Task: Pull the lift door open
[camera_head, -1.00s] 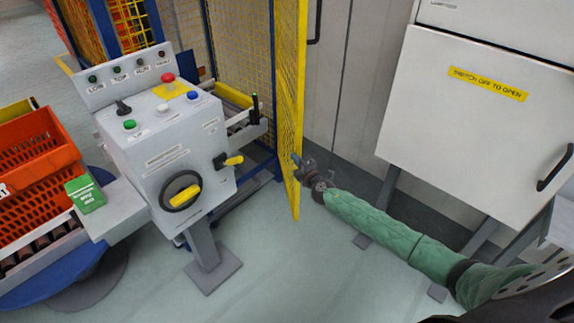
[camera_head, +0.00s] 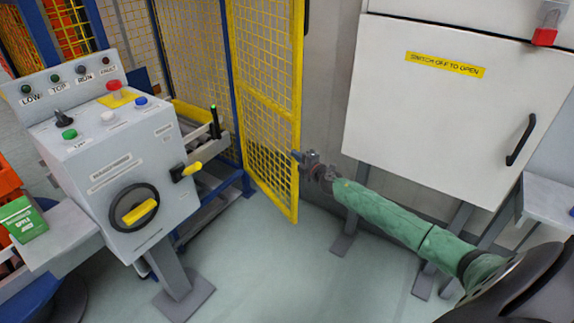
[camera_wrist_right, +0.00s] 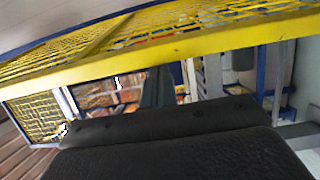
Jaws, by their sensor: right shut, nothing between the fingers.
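The lift door (camera_head: 268,110) is a yellow frame with wire mesh. In the head view it stands swung out at an angle from the blue post of the lift cage, so a gap shows behind it. My right gripper (camera_head: 302,158) is at the free edge of the door, on its right side, shut with nothing held. I cannot tell whether it touches the frame. In the right wrist view, the yellow door frame (camera_wrist_right: 165,52) crosses above the dark gripper body; the fingertips are not clear there. My left gripper is not in view.
A grey control console (camera_head: 125,165) with buttons and a yellow-handled switch stands left of the door. A white cabinet (camera_head: 440,120) on legs stands to the right. A green box (camera_head: 22,218) is at the left. The floor between console and cabinet is clear.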

